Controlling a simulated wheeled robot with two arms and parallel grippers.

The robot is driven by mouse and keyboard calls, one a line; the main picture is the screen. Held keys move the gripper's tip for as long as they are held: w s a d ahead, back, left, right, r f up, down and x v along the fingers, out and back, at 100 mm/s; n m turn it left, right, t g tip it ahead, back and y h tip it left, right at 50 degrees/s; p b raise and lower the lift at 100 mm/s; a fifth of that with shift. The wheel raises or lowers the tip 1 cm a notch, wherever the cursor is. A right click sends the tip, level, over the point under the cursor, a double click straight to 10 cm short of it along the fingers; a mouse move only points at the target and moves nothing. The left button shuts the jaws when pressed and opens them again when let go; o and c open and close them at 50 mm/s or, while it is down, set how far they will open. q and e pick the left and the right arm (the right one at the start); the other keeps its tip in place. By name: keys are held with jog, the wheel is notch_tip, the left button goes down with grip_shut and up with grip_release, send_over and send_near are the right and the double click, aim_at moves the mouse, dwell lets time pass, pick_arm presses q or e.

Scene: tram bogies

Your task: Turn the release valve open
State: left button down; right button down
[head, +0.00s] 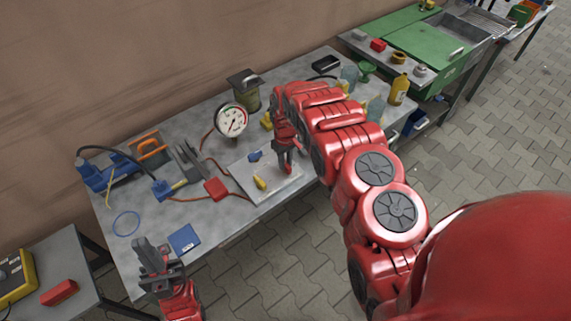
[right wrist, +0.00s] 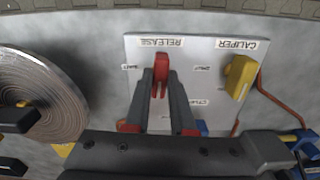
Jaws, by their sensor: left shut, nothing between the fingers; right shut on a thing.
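The red release valve handle (right wrist: 161,66) sits on a pale panel (right wrist: 214,80) below the label RELEASE in the right wrist view. It lies lengthwise, pointing straight up and down in that picture. My right gripper (right wrist: 160,90) is shut on it. In the head view my right gripper (head: 285,163) is over the panel (head: 285,190) and hides the handle. A yellow handle (right wrist: 240,76) labelled CALIPER is beside it; it also shows in the head view (head: 259,183). My left gripper (head: 148,246) is shut and empty at the table's front left.
A round gauge (head: 231,120) stands behind the panel. Blue clamp tools (head: 97,177), an orange-handled tray (head: 150,146) and a blue booklet (head: 184,239) are at the left. A yellow bottle (head: 399,90) stands at the right. The front left tabletop is mostly clear.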

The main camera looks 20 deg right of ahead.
aim_at(286, 164)
jog(key=shift+n, duration=0.5)
jog(key=c, duration=0.8)
grip_release()
jog(key=shift+o, duration=0.2)
jog(key=shift+r, duration=0.1)
jog(key=shift+r+b, duration=0.45)
jog(key=shift+r, duration=0.1)
notch_tip(286, 164, up, 4)
jog(key=shift+w+f+b, duration=0.1)
jog(key=shift+b, duration=0.55)
notch_tip(286, 164, up, 12)
jog(key=p, duration=1)
jog(key=shift+p, duration=0.35)
